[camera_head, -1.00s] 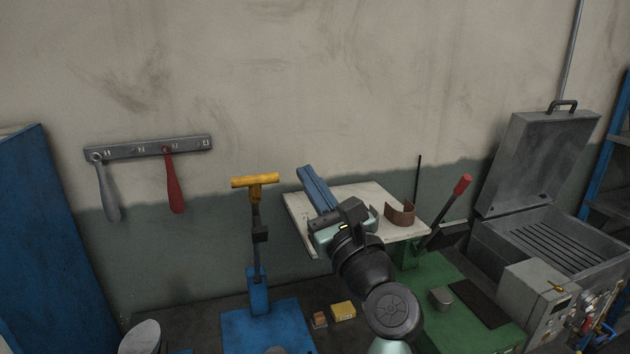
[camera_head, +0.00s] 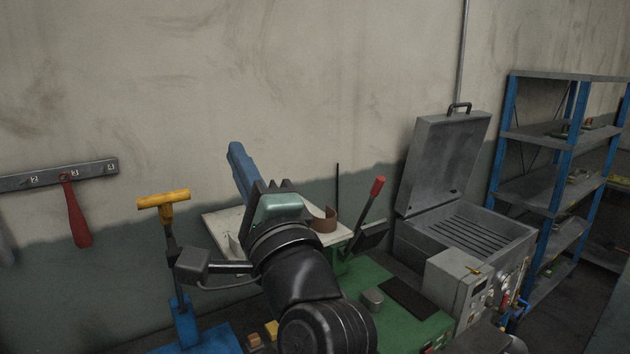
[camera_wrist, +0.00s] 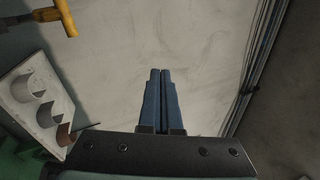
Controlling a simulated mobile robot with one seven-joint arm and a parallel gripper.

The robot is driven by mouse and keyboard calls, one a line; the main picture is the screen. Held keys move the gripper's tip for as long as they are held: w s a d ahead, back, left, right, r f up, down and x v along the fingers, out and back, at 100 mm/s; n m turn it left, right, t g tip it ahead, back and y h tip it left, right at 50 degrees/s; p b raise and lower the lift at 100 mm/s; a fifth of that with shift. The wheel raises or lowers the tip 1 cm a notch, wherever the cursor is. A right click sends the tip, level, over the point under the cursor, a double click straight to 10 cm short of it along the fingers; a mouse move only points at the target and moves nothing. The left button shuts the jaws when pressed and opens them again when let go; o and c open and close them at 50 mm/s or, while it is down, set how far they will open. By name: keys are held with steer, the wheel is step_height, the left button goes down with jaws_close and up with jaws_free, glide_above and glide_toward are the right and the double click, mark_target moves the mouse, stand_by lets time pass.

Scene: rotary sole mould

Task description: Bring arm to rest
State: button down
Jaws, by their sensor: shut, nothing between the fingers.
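My gripper (camera_head: 240,165) has blue fingers that point up and away, in front of the wall and above the pale board. In the wrist view my gripper (camera_wrist: 160,100) shows its two blue fingers side by side, closed together with nothing between them. My dark arm rises from the bottom middle of the head view and hides part of the board and the green bench.
A pale board (camera_head: 222,226) carries a brown curved piece (camera_head: 325,221). Nearby are a yellow T-handle (camera_head: 164,199), a red-tipped lever (camera_head: 377,187), a green bench (camera_head: 385,325), an open grey box (camera_head: 440,165) and a blue shelf (camera_head: 550,135). Space before the wall is clear.

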steer(key=s+d+r+n+t+h+b, duration=0.1)
steer(key=s+d+r+n+t+h, duration=0.3)
steer(key=s+n, duration=0.3)
steer(key=s+d+r+n+t+h+b, duration=0.2)
steer(key=s+d+r+n+t+h, duration=0.2)
steer(key=s, duration=0.6)
step_height(320, 180, up, 2)
steer(key=d+n+h, duration=0.2)
steer(key=n+h, duration=0.1)
steer(key=shift+s+d, duration=0.3)
steer(key=shift+s, duration=0.05)
